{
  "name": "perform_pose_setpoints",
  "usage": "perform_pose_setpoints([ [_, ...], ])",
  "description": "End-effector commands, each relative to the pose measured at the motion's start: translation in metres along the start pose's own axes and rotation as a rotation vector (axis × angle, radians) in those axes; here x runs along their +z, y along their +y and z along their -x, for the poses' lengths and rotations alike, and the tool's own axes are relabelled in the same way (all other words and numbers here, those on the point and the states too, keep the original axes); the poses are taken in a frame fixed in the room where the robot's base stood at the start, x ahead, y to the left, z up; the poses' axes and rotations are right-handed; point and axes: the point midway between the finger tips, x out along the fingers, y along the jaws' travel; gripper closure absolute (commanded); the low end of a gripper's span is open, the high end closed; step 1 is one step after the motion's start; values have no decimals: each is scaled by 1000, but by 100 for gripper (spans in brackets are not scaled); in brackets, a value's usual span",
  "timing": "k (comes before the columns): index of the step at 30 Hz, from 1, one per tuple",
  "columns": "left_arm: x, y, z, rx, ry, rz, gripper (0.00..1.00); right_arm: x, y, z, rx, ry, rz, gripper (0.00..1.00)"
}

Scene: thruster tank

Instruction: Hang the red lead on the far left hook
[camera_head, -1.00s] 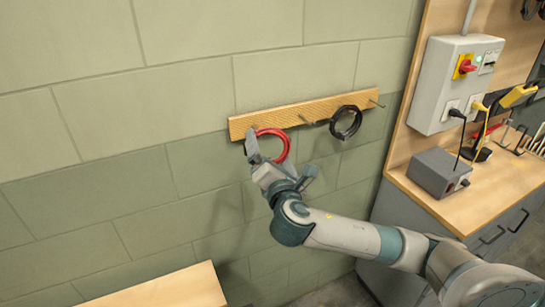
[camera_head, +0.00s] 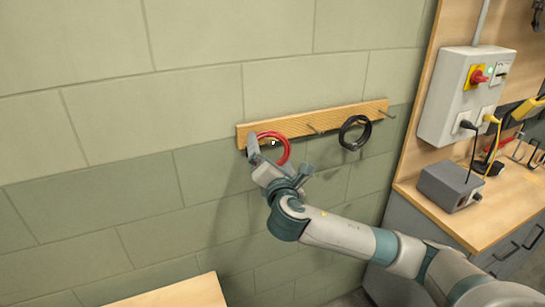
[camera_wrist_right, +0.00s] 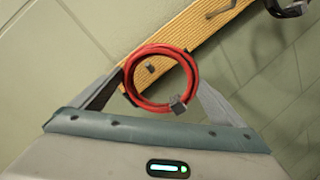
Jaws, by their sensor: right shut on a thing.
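The red lead (camera_head: 285,148) is a coiled ring at the left end of the wooden hook rail. It also shows in the right wrist view (camera_wrist_right: 193,75), between the two fingers. My right gripper (camera_head: 268,158) is shut on the coil, close to the wall. The far left hook (camera_wrist_right: 151,68) shows inside the ring in the wrist view; its tip also shows inside the ring in the head view (camera_head: 273,143). I cannot tell whether the lead's weight rests on the hook. My left gripper is not in view.
The wooden rail (camera_head: 300,122) is fixed to the block wall and has more hooks (camera_head: 316,130) to the right. A black coiled lead (camera_head: 343,137) hangs further right. A workbench (camera_head: 485,215) with a grey box stands at the right. A wooden surface (camera_head: 180,293) lies bottom left.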

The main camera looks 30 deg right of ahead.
Motion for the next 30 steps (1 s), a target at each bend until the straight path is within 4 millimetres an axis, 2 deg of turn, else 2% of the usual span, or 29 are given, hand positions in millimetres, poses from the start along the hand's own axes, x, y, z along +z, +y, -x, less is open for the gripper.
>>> perform_pose_setpoints([
  [12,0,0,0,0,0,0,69,-8,-5,-6,1,-1,-1,32],
  [30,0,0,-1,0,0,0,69,-8,-6,-6,1,-1,-1,32],
])
